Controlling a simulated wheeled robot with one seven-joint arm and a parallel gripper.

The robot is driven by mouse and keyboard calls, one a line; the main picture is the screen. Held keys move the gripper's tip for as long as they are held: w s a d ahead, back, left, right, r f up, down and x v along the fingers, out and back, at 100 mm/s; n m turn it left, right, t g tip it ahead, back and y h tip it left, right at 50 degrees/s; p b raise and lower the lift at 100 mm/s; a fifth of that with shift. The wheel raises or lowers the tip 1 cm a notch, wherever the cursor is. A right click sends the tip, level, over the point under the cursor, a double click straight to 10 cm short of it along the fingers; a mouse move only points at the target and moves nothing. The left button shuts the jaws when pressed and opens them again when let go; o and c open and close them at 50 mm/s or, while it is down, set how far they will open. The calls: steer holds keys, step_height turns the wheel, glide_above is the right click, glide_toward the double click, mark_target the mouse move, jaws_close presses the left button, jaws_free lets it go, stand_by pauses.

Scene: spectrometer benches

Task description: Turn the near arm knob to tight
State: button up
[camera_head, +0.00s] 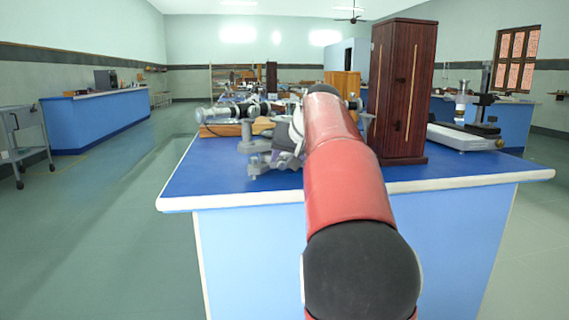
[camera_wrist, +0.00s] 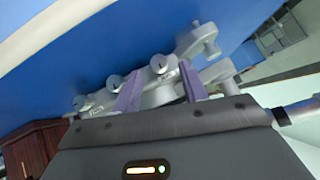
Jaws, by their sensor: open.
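The grey metal spectrometer (camera_head: 262,160) stands on the blue bench near its front-left part, largely hidden by my red arm. In the wrist view, several round grey knobs with dark marks show along its base. One knob (camera_wrist: 163,64) is between or just beyond the fingertips. Another knob (camera_wrist: 113,82) is just left of the left finger, and a third (camera_wrist: 82,102) is farther left. I cannot tell which is the near arm knob. My gripper (camera_wrist: 159,69) is open, its two purple fingers apart over the grey base. Contact with a knob cannot be made out.
The bench (camera_head: 225,172) has a pale front edge. A tall dark wooden cabinet (camera_head: 402,90) stands right of my arm. Another instrument (camera_head: 465,133) is at the bench's right. A trolley (camera_head: 20,140) and a blue counter (camera_head: 100,120) stand left across clear floor.

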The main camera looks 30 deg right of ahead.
steer(key=shift+x, duration=1.05)
steer(key=shift+c, duration=0.3)
jaws_close()
